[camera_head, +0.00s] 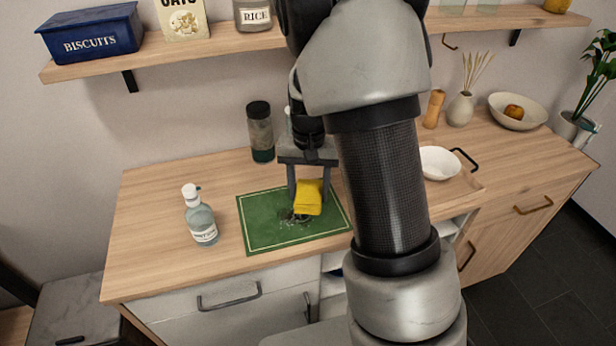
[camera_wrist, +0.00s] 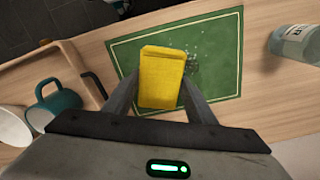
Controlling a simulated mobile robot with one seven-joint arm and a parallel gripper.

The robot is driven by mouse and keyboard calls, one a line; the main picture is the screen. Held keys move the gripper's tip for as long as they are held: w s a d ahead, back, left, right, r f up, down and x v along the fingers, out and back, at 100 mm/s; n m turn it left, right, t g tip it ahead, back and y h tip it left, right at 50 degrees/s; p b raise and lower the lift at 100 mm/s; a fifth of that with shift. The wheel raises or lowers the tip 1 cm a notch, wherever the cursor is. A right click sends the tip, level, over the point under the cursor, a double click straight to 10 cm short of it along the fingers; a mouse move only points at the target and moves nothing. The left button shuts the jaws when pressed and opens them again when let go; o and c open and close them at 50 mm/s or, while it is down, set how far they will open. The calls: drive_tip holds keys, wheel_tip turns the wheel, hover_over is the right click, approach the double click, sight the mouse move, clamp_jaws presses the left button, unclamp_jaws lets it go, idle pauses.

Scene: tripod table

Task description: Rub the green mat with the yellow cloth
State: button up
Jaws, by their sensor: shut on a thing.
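The green mat (camera_head: 262,236) with a pale border line lies flat on the wooden counter, and it also shows in the wrist view (camera_wrist: 222,38). Dark and pale specks (camera_head: 293,216) mark its middle, beside the cloth. The yellow cloth (camera_head: 308,198) is a folded block over the mat; in the wrist view the cloth (camera_wrist: 162,78) covers part of the mat. My gripper (camera_head: 308,188) points down and is shut on the cloth, one finger on each side. I cannot tell whether the cloth touches the mat.
A clear bottle (camera_head: 201,222) stands left of the mat. A dark-lidded jar (camera_head: 260,132) stands behind it. A wooden tray (camera_wrist: 38,78) with a teal mug (camera_wrist: 55,103) and a white bowl (camera_head: 438,162) lies to the right. A shelf (camera_head: 220,42) hangs above the counter.

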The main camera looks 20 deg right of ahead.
sight(310, 192)
drive_tip(key=shift+r+p, duration=0.6)
drive_tip(key=shift+r, duration=0.55)
drive_tip(key=p, duration=0.3)
drive_tip(key=shift+d+r, duration=0.2)
drive_tip(key=shift+r, duration=0.15)
drive_tip(key=shift+p, duration=1.25)
